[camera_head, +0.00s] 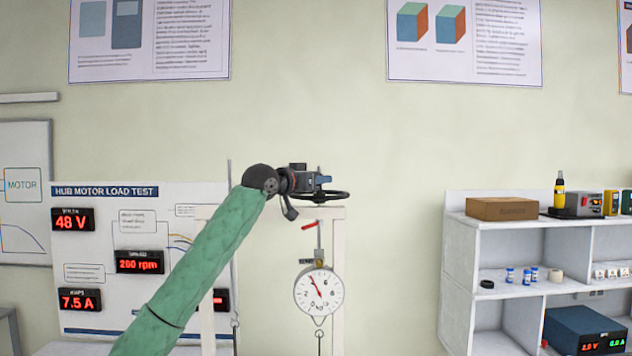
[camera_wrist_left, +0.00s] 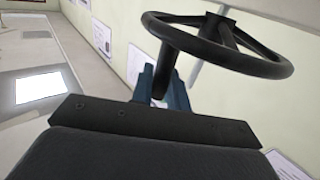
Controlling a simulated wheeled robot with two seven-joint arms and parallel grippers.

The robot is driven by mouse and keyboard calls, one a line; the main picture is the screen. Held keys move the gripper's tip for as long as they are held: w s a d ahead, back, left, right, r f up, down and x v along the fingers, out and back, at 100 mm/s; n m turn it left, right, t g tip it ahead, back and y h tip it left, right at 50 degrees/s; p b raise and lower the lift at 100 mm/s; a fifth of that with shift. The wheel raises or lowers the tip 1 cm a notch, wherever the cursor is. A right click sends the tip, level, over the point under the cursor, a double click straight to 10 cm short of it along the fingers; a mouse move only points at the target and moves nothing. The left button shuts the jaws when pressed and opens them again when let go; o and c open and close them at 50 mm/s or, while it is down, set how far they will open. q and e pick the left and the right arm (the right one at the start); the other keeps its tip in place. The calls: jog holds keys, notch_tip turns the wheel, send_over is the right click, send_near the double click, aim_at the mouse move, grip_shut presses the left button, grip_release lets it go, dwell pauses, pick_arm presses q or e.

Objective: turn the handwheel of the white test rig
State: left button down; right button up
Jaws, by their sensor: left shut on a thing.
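The black handwheel (camera_head: 338,194) lies flat on top of the white test rig (camera_head: 337,270), seen nearly edge-on in the head view. In the left wrist view the handwheel (camera_wrist_left: 268,68) shows its round rim, spokes and hub. A dark handle (camera_wrist_left: 163,75) hangs down from the near side of its rim. My left gripper (camera_head: 323,182) is at the wheel, with its blue fingers (camera_wrist_left: 165,88) shut on that handle. The fingertips are partly hidden in both views. My right gripper is not in view.
A round dial gauge (camera_head: 319,292) hangs under the rig's crossbar, with a red pointer (camera_head: 313,226) above it. A board with red readouts (camera_head: 140,262) stands behind my left arm. A white shelf (camera_head: 520,222) with boxes stands at the right. The space between rig and shelf is clear.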

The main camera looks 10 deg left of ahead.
pick_arm(q)
jog(key=shift+d, duration=0.1)
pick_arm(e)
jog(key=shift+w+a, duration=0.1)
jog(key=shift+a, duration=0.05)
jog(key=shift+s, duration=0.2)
pick_arm(q)
jog(key=c, duration=1.5)
grip_release()
jog(key=shift+d, duration=0.1)
jog(key=shift+o, duration=0.2)
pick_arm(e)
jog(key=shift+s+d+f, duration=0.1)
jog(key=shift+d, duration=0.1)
